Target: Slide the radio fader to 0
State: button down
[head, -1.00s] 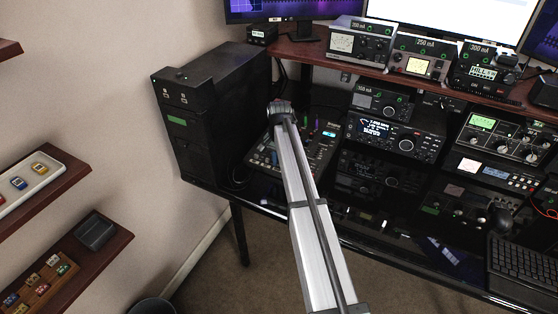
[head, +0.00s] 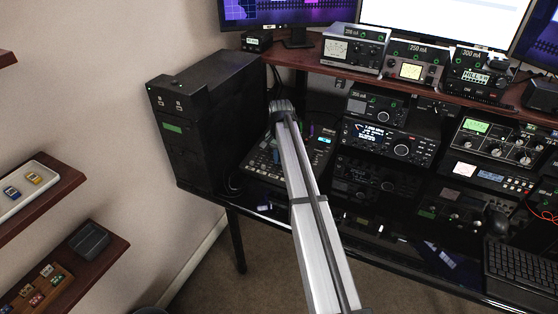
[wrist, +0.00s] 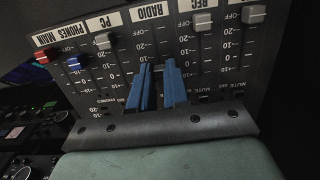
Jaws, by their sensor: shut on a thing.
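The black mixer panel (wrist: 215,78) fills the wrist view, with a white RADIO label (wrist: 150,11) above one fader slot. My gripper (wrist: 157,66) has two blue fingers over the lower part of the radio column. They are shut on the radio fader's knob, which they hide, so its exact place against the printed scale cannot be read. A small gap shows between the fingers. In the head view the mixer (head: 262,160) sits on the desk, partly behind my arm, and my gripper is hidden.
Blue (wrist: 74,65) and red (wrist: 41,56) knobs are farther left. A black cabinet (head: 205,120) stands left of the mixer, and radios (head: 388,143) stand to its right.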

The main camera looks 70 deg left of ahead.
jog(key=c, duration=1.1)
grip_release()
notch_tip(320, 180, up, 14)
jog(key=shift+f, duration=0.1)
